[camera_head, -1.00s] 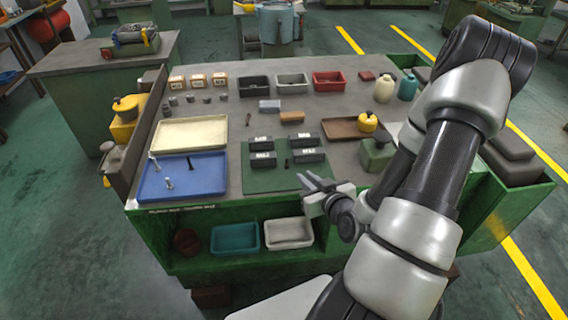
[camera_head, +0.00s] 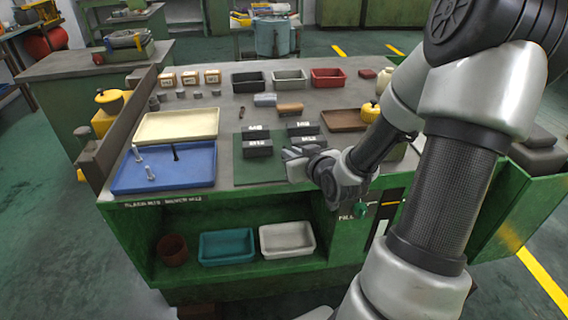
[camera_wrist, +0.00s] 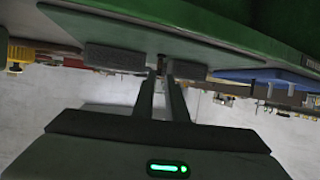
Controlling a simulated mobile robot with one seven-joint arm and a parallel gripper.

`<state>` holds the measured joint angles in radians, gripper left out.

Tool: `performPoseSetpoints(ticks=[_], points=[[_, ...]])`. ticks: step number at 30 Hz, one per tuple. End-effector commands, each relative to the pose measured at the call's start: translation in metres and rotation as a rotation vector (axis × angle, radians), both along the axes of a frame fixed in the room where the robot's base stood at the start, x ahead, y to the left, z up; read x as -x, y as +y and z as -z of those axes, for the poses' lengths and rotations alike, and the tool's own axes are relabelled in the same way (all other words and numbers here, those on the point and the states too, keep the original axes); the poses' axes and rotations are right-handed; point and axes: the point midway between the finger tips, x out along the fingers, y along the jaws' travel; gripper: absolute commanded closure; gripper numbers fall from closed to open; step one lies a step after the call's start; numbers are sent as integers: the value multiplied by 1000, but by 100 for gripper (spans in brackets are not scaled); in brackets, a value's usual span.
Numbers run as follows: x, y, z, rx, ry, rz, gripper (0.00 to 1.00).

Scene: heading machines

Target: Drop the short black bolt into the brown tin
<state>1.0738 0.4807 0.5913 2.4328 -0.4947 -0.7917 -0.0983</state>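The brown tin (camera_head: 172,250) is a small round pot on the left of the lower shelf. A small dark upright piece, perhaps the short black bolt (camera_wrist: 161,61), shows in the wrist view between two black blocks on the green mat (camera_head: 240,172). My gripper (camera_head: 287,154) is low over the mat's front right. In the wrist view, its fingers (camera_wrist: 161,76) are apart, with their tips near that piece; I see no grip on it. The blue tray (camera_head: 195,180) holds a dark bolt (camera_head: 176,152) and two silver bolts (camera_head: 150,172).
Several black labelled blocks (camera_head: 257,150) stand on the mat. A teal bin (camera_head: 228,246) and a white bin (camera_head: 287,240) stand right of the tin, under the tabletop. A cream tray (camera_head: 178,125) lies behind the blue one. The floor in front is clear.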

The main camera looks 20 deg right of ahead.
Motion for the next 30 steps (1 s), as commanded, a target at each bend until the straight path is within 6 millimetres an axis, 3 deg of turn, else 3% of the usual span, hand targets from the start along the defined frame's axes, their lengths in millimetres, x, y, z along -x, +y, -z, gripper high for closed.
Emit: performPoseSetpoints(ticks=[8, 18, 26, 28, 30], points=[[-21, -1, 10, -1, 0, 0, 88], [-62, -3, 27, 0, -1, 0, 88], [-64, -3, 26, 0, 0, 0, 88], [-64, -3, 26, 0, 0, 1, 100], [-64, -3, 26, 0, 0, 1, 100]])
